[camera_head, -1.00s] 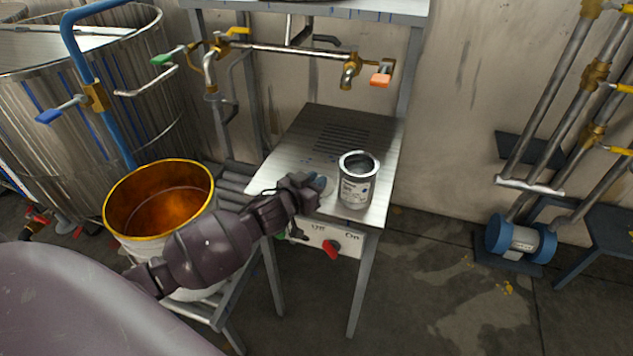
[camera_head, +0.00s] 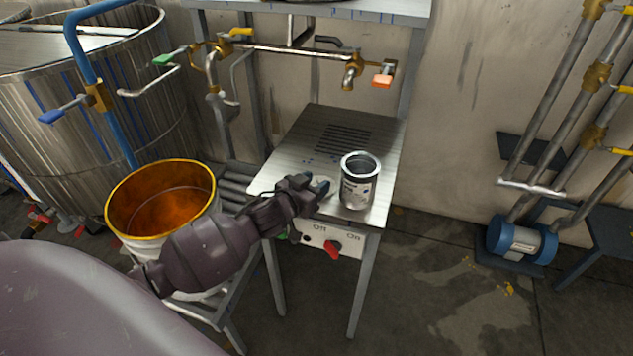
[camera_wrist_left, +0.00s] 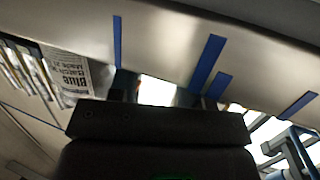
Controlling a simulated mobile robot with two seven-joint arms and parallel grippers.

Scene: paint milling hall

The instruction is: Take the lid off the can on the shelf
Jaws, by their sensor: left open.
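The can (camera_head: 357,182) stands upright on the metal shelf (camera_head: 290,158), near its front right corner. It is grey with a pale label and a bright rim; its top looks dark and recessed, and I cannot clearly tell a lid on it. My left gripper (camera_head: 318,186) is open just left of the can, low over the shelf's front edge. A small pale round patch shows at its fingertips; I cannot tell what it is. My right gripper is out of view.
Under the shelf's front edge is a panel with a red knob (camera_head: 332,247). The shelf's middle is clear.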

